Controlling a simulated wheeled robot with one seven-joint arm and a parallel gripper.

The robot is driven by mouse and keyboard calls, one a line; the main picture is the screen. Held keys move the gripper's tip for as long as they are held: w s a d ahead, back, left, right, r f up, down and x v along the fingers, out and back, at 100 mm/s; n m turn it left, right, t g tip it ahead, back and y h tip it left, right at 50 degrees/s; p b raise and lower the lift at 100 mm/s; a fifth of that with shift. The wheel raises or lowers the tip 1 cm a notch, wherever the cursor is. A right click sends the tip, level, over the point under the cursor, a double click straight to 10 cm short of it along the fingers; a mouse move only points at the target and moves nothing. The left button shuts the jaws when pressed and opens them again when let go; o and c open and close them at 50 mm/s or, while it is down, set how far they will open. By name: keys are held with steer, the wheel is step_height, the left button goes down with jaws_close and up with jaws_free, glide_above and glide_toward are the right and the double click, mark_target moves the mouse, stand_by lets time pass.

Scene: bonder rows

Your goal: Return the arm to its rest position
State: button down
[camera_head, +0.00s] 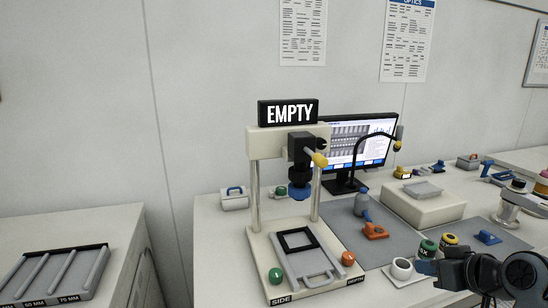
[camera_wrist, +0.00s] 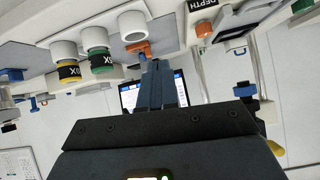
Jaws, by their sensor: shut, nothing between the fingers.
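The wrist picture looks upside down. My dark arm links come in from the lower right corner of the head view.
A bonder stand (camera_head: 289,141) with an EMPTY sign (camera_head: 289,112) stands left of my gripper. A green-banded lens (camera_head: 427,249) and a yellow-topped lens (camera_head: 450,242) stand close behind it. A monitor (camera_head: 362,140) is at the back. A gap separates the left cabinet (camera_head: 125,220).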

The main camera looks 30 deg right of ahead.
steer(key=s+a+f+t, duration=0.1)
steer(key=s+a+f, duration=0.3)
steer(key=a, duration=0.6)
steer(key=s+a+f, duration=0.4)
steer(key=a, duration=0.6)
steer(key=s+a+r+n+t+y, duration=0.1)
steer(key=s+a+r, duration=0.3)
steer(key=s, duration=0.4)
steer(key=s+a+r+n+t+y, duration=0.1)
steer(key=s+a+r+n+t, duration=0.1)
steer(key=s+a, duration=0.4)
steer(key=s+r+n, duration=0.1)
steer(key=s+r, duration=0.1)
steer(key=s, duration=0.1)
steer(key=shift+s+a+r+y, duration=0.15)
steer(key=shift+s+r+y, duration=0.05)
steer(key=shift+r+y, duration=0.15)
steer(key=shift+w, duration=0.1)
stand_by(0.7)
